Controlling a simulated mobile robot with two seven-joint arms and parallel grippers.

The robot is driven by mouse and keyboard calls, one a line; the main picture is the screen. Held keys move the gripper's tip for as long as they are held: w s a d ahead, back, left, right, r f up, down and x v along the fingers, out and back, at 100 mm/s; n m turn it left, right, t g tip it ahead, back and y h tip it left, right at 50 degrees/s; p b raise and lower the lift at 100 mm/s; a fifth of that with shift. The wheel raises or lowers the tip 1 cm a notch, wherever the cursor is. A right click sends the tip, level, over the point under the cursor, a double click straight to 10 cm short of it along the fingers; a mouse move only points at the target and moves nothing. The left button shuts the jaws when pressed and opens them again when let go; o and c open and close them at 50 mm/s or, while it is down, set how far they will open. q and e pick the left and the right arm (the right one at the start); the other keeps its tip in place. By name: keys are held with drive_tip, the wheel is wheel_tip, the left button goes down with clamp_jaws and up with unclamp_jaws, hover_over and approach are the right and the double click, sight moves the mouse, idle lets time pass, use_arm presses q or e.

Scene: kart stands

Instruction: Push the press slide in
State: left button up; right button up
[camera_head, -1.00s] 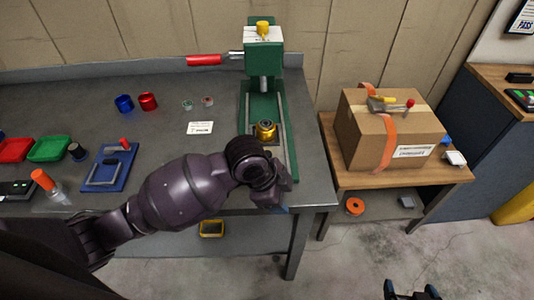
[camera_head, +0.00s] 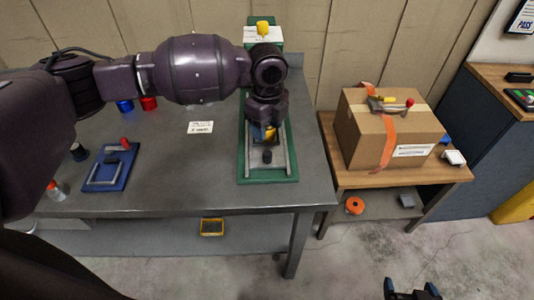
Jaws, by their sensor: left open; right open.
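The green press (camera_head: 241,172) stands at the table's right end, with its yellow-topped head (camera_head: 263,30) at the back. Two pale rails run along its base. A dark knob (camera_head: 267,156) shows between the rails, near the front of the slide. A bit of gold-yellow part (camera_head: 270,133) shows just behind it, mostly hidden by my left gripper. My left gripper (camera_head: 262,129) points down over the rails, under the press head; its fingers are largely hidden, and contact cannot be told. My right gripper (camera_head: 412,291) is open and empty at the bottom edge, over the floor.
The grey table (camera_head: 180,178) carries a blue fixture (camera_head: 110,166), a white label card (camera_head: 200,127) and red and blue cups behind my arm. A side table to the right holds a cardboard box (camera_head: 390,130). Table space left of the press is clear.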

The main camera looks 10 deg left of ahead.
sight(267, 152)
use_arm(q)
wheel_tip(267, 152, down, 11)
drive_tip(key=shift+r, duration=0.2)
idle(0.3)
clamp_jaws()
